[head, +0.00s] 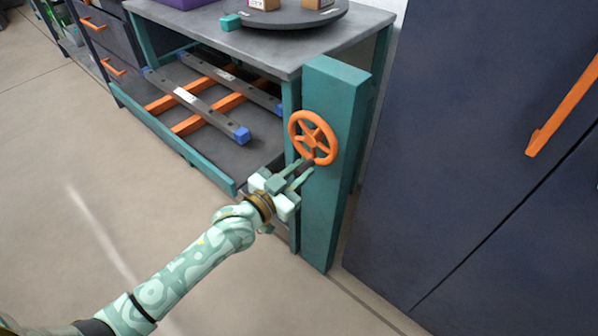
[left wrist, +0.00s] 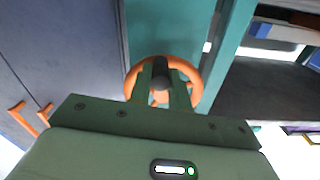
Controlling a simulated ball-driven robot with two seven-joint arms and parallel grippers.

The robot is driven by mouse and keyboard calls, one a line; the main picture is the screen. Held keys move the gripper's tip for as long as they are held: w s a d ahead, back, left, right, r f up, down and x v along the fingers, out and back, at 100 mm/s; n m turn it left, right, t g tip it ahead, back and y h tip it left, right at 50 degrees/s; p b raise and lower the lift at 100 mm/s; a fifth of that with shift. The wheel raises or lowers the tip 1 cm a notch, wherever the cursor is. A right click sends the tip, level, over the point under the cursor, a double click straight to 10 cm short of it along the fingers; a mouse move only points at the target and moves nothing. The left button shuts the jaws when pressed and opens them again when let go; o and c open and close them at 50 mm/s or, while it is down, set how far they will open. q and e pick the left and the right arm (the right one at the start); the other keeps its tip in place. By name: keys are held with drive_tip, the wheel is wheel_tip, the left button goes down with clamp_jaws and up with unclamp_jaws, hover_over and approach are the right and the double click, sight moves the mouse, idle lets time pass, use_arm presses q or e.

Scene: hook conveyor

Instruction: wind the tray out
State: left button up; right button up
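The orange handwheel (head: 313,137) is on the upper part of a teal post (head: 333,170) at the bench's corner. A dark grip (head: 308,163) sticks out from the wheel's lower rim. My left gripper (head: 304,169) is at this grip, with one finger on each side, and appears closed on it. In the left wrist view the round end of the grip shows between the fingertips (left wrist: 161,76), in front of the wheel (left wrist: 133,80). The low dark tray (head: 245,160) with a teal front edge lies under the bench top. My right gripper is not in view.
Two grey beams with blue ends (head: 196,103) lie across orange bars (head: 200,118) on the tray. The bench top (head: 268,45) holds a dark turntable (head: 285,17) with boxes. A dark cabinet (head: 450,130) stands close on the right. The floor (head: 120,170) in front is clear.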

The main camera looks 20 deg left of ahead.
use_arm(q)
clamp_jaws()
drive_tip(key=shift+d+r+p, duration=0.1)
drive_tip(key=shift+p, duration=0.2)
